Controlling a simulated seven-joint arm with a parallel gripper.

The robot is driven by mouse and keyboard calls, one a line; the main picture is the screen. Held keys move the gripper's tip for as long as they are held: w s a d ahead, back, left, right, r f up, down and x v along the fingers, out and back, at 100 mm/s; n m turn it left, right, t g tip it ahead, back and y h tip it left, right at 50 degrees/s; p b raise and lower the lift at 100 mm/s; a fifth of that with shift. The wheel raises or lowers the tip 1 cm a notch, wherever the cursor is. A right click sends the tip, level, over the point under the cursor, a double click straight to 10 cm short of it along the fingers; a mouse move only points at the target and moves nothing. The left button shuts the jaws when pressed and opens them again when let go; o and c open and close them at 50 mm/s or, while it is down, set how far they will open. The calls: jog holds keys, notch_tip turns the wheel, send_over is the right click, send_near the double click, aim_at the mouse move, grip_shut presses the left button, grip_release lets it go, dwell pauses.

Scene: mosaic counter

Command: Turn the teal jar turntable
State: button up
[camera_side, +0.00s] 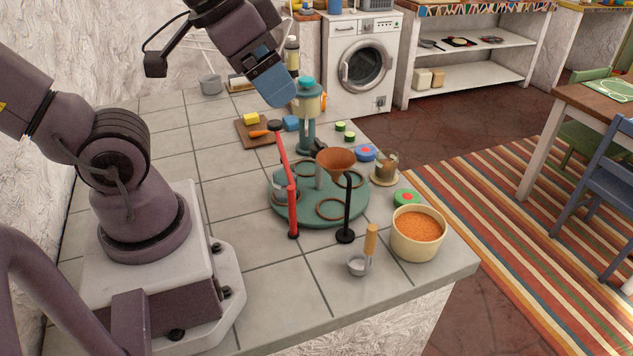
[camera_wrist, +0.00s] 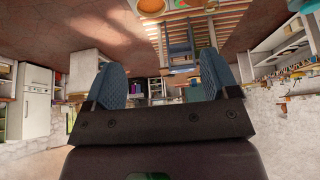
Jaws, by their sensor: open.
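The teal jar turntable (camera_side: 333,217), a round disc, lies flat on the tiled counter. Several brown rings sit on its top, and a pale post rises near its middle. Part of it is hidden behind a red post (camera_side: 292,205) and a black stand (camera_side: 347,215) with a brown funnel (camera_side: 336,159). My gripper (camera_side: 284,97) is above and behind the turntable, well clear of it, beside a teal and cream device (camera_side: 308,106). In the wrist view my gripper's two blue fingers (camera_wrist: 160,68) are apart with nothing between them; the turntable is not visible there.
An orange-filled cream bowl (camera_side: 418,236) and a wooden-handled scoop (camera_side: 369,245) stand at the front right. A glass jar (camera_side: 385,168) and green-topped lids (camera_side: 407,197) are near the right edge. A cutting board (camera_side: 254,133) with food lies behind.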

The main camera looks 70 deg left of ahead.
dwell(0.3)
jog(key=shift+c, duration=1.1)
jog(key=shift+w+a+f, duration=0.1)
jog(key=shift+a+f, duration=0.1)
jog(key=shift+a, duration=0.05)
jog(key=shift+c, duration=1.4)
jog(key=g, duration=0.6)
send_near(319, 142)
notch_tip(319, 142, down, 10)
jog(key=shift+f, duration=0.2)
jog(key=c, duration=1)
